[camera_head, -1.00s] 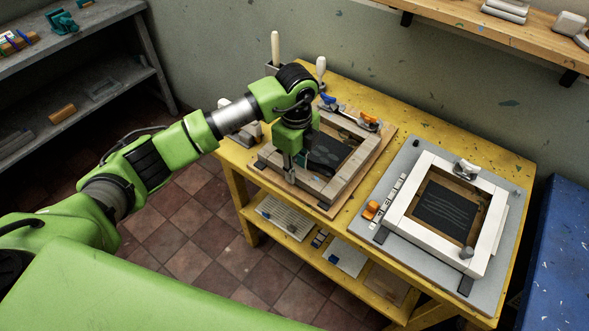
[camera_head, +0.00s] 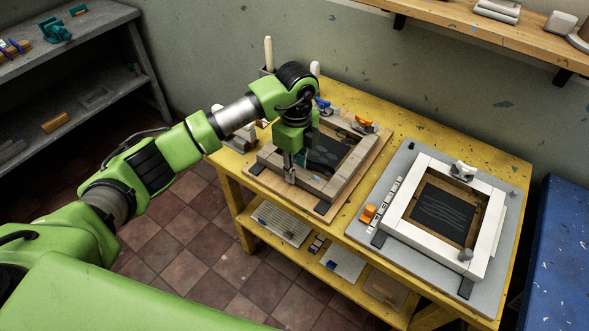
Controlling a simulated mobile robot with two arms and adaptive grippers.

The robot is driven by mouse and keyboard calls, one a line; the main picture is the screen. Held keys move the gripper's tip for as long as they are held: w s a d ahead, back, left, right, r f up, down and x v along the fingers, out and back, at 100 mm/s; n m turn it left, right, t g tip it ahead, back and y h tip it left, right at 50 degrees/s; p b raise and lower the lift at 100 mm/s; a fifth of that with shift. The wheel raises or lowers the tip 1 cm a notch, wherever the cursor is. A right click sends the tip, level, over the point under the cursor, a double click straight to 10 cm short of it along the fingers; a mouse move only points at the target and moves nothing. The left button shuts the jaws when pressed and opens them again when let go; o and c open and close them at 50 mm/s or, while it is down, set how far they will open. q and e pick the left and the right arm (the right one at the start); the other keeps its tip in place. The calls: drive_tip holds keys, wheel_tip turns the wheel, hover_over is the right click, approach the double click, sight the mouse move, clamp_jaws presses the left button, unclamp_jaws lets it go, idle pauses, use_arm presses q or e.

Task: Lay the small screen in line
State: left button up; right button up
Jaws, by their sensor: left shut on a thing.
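The small screen (camera_head: 318,184) is a wooden frame with dark mesh. It lies on a light wooden board at the left part of the yellow table, and part of it is hidden by my arm. My left gripper (camera_head: 290,178) points down at the frame's near left edge and is shut on it. A larger white-framed screen (camera_head: 425,238) with dark mesh lies on a grey board (camera_head: 486,288) to the right. Blue and orange clamps (camera_head: 364,124) sit at the small screen's far edge. My right gripper is out of view.
The yellow table (camera_head: 400,133) has a lower shelf with several flat items. A wooden wall shelf (camera_head: 450,25) hangs above the back. A grey shelf unit (camera_head: 105,60) stands at the left and a blue surface (camera_head: 555,250) at the right.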

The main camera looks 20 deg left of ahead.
use_arm(q)
drive_tip(key=shift+w+d, duration=0.2)
drive_tip(key=shift+w, duration=0.15)
idle(0.4)
drive_tip(key=o, duration=1.1)
drive_tip(key=shift+c, duration=0.2)
drive_tip(key=shift+s, duration=0.1)
drive_tip(key=shift+c, duration=0.4)
drive_tip(key=shift+r, duration=0.1)
drive_tip(key=shift+r+p, duration=2.25)
drive_tip(key=shift+r, duration=1.2)
